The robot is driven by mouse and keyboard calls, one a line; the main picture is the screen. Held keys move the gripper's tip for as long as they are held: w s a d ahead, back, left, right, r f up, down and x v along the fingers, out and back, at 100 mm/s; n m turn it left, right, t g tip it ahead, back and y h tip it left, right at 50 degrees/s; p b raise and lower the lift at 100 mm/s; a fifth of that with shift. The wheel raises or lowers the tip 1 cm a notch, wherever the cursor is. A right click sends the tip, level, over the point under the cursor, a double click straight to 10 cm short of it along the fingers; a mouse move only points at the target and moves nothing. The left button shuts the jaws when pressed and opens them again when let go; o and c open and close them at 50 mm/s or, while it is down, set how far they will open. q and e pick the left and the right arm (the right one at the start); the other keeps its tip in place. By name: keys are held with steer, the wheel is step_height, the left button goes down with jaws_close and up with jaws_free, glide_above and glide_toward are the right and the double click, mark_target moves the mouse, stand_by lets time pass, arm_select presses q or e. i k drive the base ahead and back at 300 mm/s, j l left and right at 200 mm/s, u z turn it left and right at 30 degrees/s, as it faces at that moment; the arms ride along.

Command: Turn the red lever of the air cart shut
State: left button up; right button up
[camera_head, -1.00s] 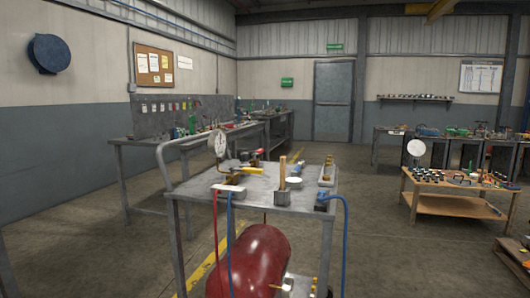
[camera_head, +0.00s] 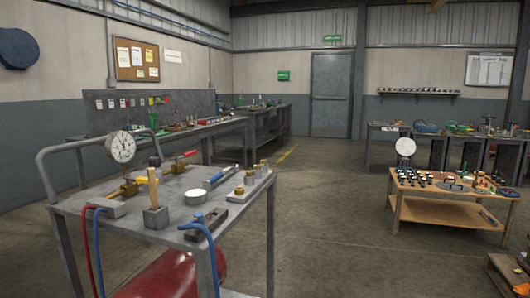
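The air cart (camera_head: 178,206) is a grey metal cart at the lower left, close to me. Its red tank (camera_head: 165,278) shows under the top, cut off by the lower edge. A small red lever (camera_head: 187,155) sits at the back of the cart top, on a fitting behind the yellow parts. It looks slanted, rising to the right; its exact valve setting is too small to tell. A round white gauge (camera_head: 120,147) stands upright at the cart's left. Neither of my grippers is in view.
Red and blue hoses (camera_head: 97,255) hang in front. A low wooden table (camera_head: 447,212) stands at the right. The floor between is clear.

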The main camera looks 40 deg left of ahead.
mark_target(193, 152)
steer(key=i+l+z, duration=0.15)
steer(key=i, duration=0.35)
steer(key=i+l+z, duration=0.1)
steer(key=i, duration=0.4)
steer(key=i+u, duration=0.8)
steer(key=i, duration=0.15)
steer(key=i+l+u, duration=0.25)
steer(key=i+u, duration=0.15)
